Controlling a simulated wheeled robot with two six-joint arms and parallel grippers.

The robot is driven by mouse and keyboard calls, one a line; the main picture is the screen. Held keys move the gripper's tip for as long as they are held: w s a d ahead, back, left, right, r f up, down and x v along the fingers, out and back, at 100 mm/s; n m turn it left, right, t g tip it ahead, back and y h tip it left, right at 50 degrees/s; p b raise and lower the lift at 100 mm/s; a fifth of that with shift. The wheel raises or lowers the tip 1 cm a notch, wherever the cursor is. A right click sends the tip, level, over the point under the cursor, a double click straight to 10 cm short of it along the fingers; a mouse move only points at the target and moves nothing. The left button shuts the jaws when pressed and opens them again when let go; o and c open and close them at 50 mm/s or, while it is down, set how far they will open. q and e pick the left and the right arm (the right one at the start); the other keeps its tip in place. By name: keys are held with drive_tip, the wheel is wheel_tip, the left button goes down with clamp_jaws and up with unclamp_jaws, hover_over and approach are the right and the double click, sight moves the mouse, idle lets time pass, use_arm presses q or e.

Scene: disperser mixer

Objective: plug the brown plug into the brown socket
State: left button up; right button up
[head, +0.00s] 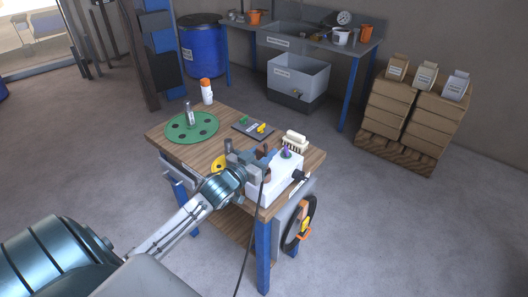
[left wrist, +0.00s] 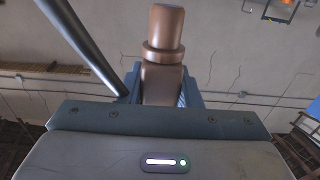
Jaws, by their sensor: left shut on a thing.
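My left gripper (head: 262,159) is over the front right of the wooden table, beside a white box (head: 284,179) with a purple knob on top. It is shut on the brown plug (left wrist: 163,55), which stands out beyond the fingers in the left wrist view. In the head view a small brown piece (head: 263,149) shows at the fingertips and looks like this plug. Another brown patch shows below the gripper against the box; I cannot tell whether it is the brown socket. A black cable hangs from beside the box to the floor. My right gripper is not in view.
On the wooden table (head: 165,136) are a green disc (head: 192,127), an orange-capped white bottle (head: 207,92), a dark tray (head: 252,129) with small coloured parts, and a cream ribbed block (head: 294,141). A bench with a grey bin (head: 298,78) and a box rack (head: 400,108) stand behind.

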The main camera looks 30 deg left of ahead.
use_arm(q)
drive_tip(key=shift+p, duration=0.75)
idle(1.1)
drive_tip(key=shift+f+b, duration=1.3)
drive_tip(key=shift+f, duration=0.85)
drive_tip(key=o, duration=1.1)
drive_tip(key=shift+s, duration=0.1)
drive_tip(key=shift+s, duration=0.5)
drive_tip(key=shift+s+a+b, duration=0.2)
drive_tip(key=shift+s+b, duration=1)
drive_tip(key=shift+s, duration=1.2)
drive_tip(key=shift+s+a+b, duration=0.15)
drive_tip(key=shift+s+b, duration=1.05)
drive_tip(key=shift+s, duration=1.2)
